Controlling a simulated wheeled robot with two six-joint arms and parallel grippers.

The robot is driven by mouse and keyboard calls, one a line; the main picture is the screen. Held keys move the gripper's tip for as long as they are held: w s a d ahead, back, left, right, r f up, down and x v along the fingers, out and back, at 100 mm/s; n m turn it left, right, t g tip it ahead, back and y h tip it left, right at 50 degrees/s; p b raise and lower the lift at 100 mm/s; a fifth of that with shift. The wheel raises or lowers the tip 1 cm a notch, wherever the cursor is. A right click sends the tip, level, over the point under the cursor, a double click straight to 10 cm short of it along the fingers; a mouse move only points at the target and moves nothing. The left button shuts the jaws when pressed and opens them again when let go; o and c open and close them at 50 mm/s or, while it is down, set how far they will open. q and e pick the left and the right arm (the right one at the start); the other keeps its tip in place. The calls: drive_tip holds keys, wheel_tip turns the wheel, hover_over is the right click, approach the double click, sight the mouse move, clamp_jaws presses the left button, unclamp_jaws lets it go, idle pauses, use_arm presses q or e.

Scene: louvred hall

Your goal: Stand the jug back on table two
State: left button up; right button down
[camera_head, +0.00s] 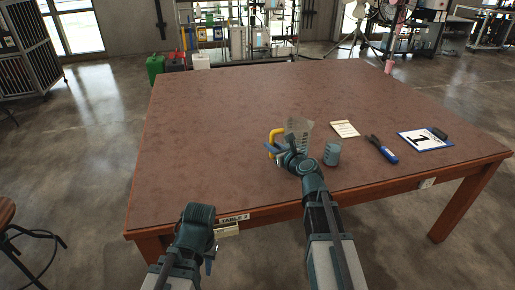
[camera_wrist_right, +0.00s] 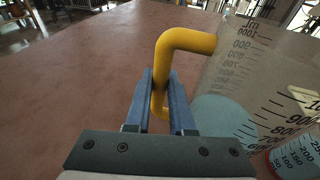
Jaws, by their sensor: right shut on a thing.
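The jug (camera_head: 300,128) is clear with a printed scale and a yellow handle, and is over the near part of table two (camera_head: 220,140), whose front edge carries a "TABLE 2" label (camera_head: 234,217). My right gripper (camera_head: 279,149) is shut on the yellow handle, which shows between its fingers in the right wrist view (camera_wrist_right: 160,90). The jug (camera_wrist_right: 245,75) looks roughly upright there; I cannot tell whether its base touches the table. My left gripper (camera_head: 208,262) is low in front of the table edge, and its jaws are too unclear to read.
Further right are a card (camera_head: 344,129), a blue-handled tool (camera_head: 383,150) and a clipboard (camera_head: 424,140). A pink cup (camera_head: 389,66) is at the far edge. The table's left and middle are clear.

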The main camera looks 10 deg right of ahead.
drive_tip(key=w+a+f+b, duration=0.1)
drive_tip(key=a, duration=0.1)
drive_tip(key=w+a+f+b, duration=0.1)
drive_tip(key=a+f, duration=0.1)
drive_tip(key=w+a+f+b, duration=0.1)
drive_tip(key=a+b, duration=0.1)
drive_tip(key=shift+w+f, duration=0.2)
drive_tip(key=shift+w, duration=0.15)
drive_tip(key=shift+r, duration=0.15)
drive_tip(key=c, duration=1.2)
unclamp_jaws()
drive_tip(key=shift+f, duration=0.2)
drive_tip(key=shift+c, duration=0.2)
drive_tip(key=o, duration=0.5)
drive_tip(key=shift+r, duration=0.1)
drive_tip(key=shift+c, duration=0.2)
